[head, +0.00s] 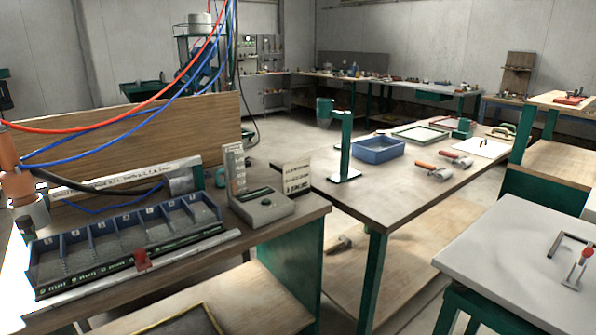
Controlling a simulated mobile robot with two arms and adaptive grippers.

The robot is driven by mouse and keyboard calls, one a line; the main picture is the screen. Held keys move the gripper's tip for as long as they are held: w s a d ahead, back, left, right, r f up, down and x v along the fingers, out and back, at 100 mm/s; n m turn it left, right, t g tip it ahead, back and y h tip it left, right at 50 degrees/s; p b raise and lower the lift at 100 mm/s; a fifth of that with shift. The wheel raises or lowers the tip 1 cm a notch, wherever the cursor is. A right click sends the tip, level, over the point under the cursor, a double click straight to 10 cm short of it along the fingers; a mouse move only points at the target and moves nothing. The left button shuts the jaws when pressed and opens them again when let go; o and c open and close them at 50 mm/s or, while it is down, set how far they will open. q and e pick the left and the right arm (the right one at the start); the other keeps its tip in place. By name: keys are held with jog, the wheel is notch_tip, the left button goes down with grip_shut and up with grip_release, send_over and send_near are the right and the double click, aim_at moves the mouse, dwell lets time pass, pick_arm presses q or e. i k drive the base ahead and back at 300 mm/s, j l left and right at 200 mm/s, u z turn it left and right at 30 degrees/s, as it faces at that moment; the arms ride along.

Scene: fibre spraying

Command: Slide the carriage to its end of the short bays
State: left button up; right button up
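A blue tray of several bays (40,250) stands on the left workbench, with small number tags along its back. A dark strip with green edges and white millimetre lettering runs along its front; I cannot read all of it. A small red carriage (142,259) sits on this front strip, a little right of the middle of the lettering. A pale rail (205,244) runs along the front and extends past the tray's right end. The bays hold grey material, and I cannot tell which are short. Neither of my grippers is in view.
A grey gauge block with an upright plate (262,204) and a lettered sign (297,177) stand right of the tray. Red and blue hoses (130,128) hang above the bench's left side. A blue bin (377,150) stands on the middle table.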

aim_at(30, 212)
jog(key=u, duration=1.4)
jog(key=k+l+z, duration=0.1)
jog(key=z, duration=0.2)
jog(key=k+l+z, duration=0.1)
jog(key=l+z, duration=0.25)
